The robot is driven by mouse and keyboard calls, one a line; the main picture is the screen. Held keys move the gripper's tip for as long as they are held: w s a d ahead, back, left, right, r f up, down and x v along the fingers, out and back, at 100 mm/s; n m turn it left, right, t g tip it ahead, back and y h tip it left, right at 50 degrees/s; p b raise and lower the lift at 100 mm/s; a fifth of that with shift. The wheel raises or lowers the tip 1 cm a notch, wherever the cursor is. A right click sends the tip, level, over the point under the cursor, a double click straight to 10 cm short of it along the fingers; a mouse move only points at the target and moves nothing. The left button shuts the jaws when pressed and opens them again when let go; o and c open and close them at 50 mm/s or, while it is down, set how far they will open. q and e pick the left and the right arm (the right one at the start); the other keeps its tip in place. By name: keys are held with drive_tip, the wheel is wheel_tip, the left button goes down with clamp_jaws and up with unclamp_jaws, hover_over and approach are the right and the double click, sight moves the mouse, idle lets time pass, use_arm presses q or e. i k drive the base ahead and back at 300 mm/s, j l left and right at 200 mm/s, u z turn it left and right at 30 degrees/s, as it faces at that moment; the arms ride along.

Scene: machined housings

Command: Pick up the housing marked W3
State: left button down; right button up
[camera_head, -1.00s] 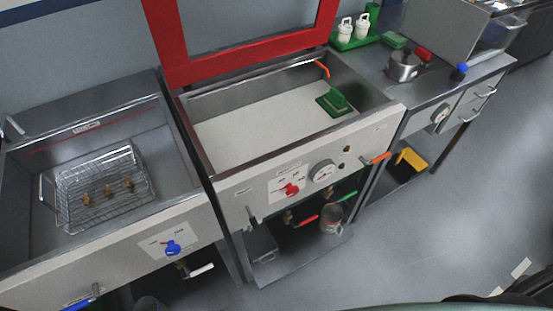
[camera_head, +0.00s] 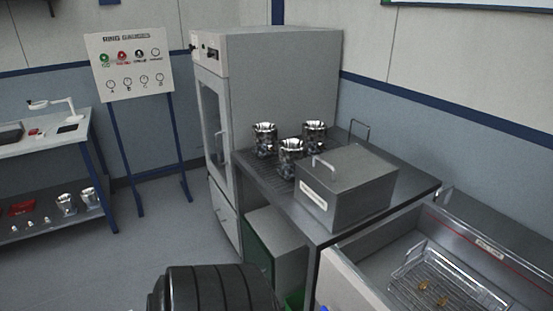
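Three shiny metal housings stand upright in a group on the grey metal bench: one at the left (camera_head: 265,140), one nearer the front (camera_head: 291,160) and one at the right (camera_head: 314,136). Two more shiny pieces like them (camera_head: 66,204) (camera_head: 90,197) stand on the lower shelf of the table at far left. No marking can be read on any of them, so I cannot tell which is W3. Neither of my grippers shows in the head view.
A grey lidded box (camera_head: 345,190) stands just right of the housings on the bench (camera_head: 405,195). A tall grey cabinet (camera_head: 270,80) is behind them. A sign board (camera_head: 133,66) stands at left. A sink with a wire basket (camera_head: 445,285) is at lower right. Floor (camera_head: 165,240) is open at left.

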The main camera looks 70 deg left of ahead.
sight(289, 151)
drive_tip(key=u, duration=2.15)
drive_tip(key=i+j+z, duration=0.1)
drive_tip(key=z, duration=1.1)
drive_tip(key=i+j+z, duration=0.1)
drive_tip(key=j+z, duration=0.25)
drive_tip(key=j, duration=0.25)
drive_tip(key=j+z, duration=0.35)
drive_tip(key=j, duration=0.25)
drive_tip(key=j+z, duration=0.35)
drive_tip(key=j, duration=0.25)
drive_tip(key=k+j+z, duration=0.2)
drive_tip(key=j+z, duration=0.15)
drive_tip(key=j, duration=0.2)
